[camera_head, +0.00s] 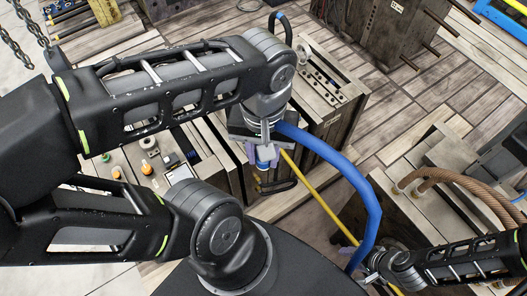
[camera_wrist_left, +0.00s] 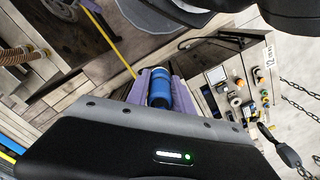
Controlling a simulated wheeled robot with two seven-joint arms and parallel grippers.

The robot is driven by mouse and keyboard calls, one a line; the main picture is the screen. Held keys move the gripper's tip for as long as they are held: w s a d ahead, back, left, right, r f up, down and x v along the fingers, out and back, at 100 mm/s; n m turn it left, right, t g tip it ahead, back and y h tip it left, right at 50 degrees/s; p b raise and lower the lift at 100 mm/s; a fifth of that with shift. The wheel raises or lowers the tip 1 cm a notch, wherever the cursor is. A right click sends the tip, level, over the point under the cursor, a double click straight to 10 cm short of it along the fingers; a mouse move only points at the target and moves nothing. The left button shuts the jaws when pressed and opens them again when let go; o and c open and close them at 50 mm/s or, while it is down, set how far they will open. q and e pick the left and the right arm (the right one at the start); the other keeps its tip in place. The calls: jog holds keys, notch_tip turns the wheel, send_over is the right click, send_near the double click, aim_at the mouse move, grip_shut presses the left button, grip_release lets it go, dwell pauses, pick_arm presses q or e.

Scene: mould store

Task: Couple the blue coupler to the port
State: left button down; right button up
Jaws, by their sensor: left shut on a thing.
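The blue coupler (camera_head: 266,154) is at the end of a thick blue hose (camera_head: 350,172). My left gripper (camera_head: 265,158) is shut on it, with purple finger pads on both sides. In the left wrist view the coupler (camera_wrist_left: 159,88) sits between the pads of the left gripper (camera_wrist_left: 160,84). In the head view it is above the front of a wooden mould block; contact cannot be told. I cannot make out the port for certain. My right gripper (camera_head: 368,266) is at the lower right near the hose's lower end; its fingers are too small to read.
A panel with coloured fittings (camera_head: 130,165) lies left of the coupler and also shows in the left wrist view (camera_wrist_left: 222,92). A yellow strip (camera_head: 318,196) runs diagonally across. Brown ribbed hoses (camera_head: 460,178) bend over a block at right.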

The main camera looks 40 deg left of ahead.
pick_arm(q)
jog(key=shift+w+a+r+p, duration=0.15)
jog(key=shift+w+a+p, duration=0.15)
jog(key=shift+w+p, duration=0.2)
jog(key=w+a+m+p, duration=0.25)
jog(key=w+a, duration=0.55)
jog(key=w, duration=0.4)
jog(key=w+a+m+p, duration=0.25)
jog(key=w+a, duration=0.45)
jog(key=w, duration=0.5)
jog(key=shift+m, duration=0.5)
jog(key=f+b, duration=1)
jog(key=f, duration=0.4)
jog(key=f+b, duration=1)
jog(key=f, duration=0.5)
jog(key=shift+w+a+f+b, duration=0.15)
jog(key=shift+w+b, duration=0.05)
jog(key=shift+b, duration=0.15)
jog(key=shift+f+b, duration=0.45)
jog(key=shift+f, duration=0.35)
jog(key=shift+f+b, duration=0.5)
jog(key=shift+f, duration=0.4)
